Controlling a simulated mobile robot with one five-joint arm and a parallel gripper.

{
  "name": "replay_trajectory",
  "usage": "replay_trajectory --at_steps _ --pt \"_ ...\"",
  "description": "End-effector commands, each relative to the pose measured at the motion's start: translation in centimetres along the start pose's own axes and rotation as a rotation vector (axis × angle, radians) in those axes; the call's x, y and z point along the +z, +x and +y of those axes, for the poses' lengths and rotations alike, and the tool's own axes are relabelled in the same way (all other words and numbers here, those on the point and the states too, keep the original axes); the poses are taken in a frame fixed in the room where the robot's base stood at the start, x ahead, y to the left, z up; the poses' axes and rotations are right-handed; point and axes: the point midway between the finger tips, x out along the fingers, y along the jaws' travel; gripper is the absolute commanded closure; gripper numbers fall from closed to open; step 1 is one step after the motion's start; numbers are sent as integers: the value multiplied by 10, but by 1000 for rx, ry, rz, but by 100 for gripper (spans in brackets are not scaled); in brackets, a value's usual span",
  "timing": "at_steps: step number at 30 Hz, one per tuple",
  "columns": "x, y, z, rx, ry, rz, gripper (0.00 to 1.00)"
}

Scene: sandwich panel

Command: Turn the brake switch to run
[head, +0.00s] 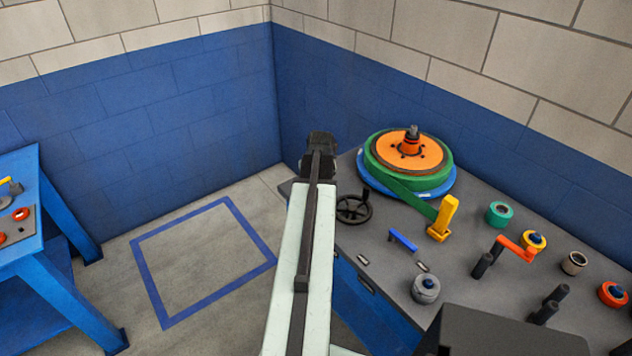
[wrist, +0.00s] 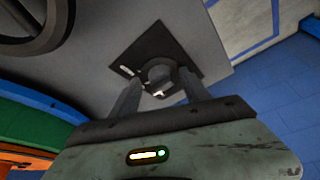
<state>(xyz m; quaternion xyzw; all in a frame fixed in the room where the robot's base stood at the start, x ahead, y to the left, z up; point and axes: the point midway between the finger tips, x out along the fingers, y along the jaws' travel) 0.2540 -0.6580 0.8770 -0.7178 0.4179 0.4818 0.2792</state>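The brake switch, as far as I can tell, is the dark round knob (wrist: 158,72) on a square black plate (wrist: 132,52) in the wrist view. The plate carries small white marks at its left, and a pale mark shows on the knob's near side. My gripper (wrist: 160,82) is open, with one finger at each side of the knob. I cannot tell whether the fingers touch it. In the head view my gripper (head: 319,142) is at the far left corner of the grey bench top, and my arm hides the switch.
A black handwheel (head: 354,208) stands close to my arm; its rim also shows in the wrist view (wrist: 38,40). An orange and green reel (head: 408,155) is behind it. A yellow lever (head: 444,217), a blue lever (head: 403,240) and several knobs are on the right.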

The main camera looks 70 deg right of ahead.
Motion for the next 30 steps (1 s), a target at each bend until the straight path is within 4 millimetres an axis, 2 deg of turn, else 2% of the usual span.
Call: replay_trajectory --at_steps 4,7,15,18,30 --pt "-1 -4 0 -1 0 1 45" --pt "-2 -15 0 -1 0 1 45" --pt "-2 -66 0 0 1 0 45" --pt "-1 -78 1 0 1 0 45" --pt "1 -78 1 0 0 0 45"
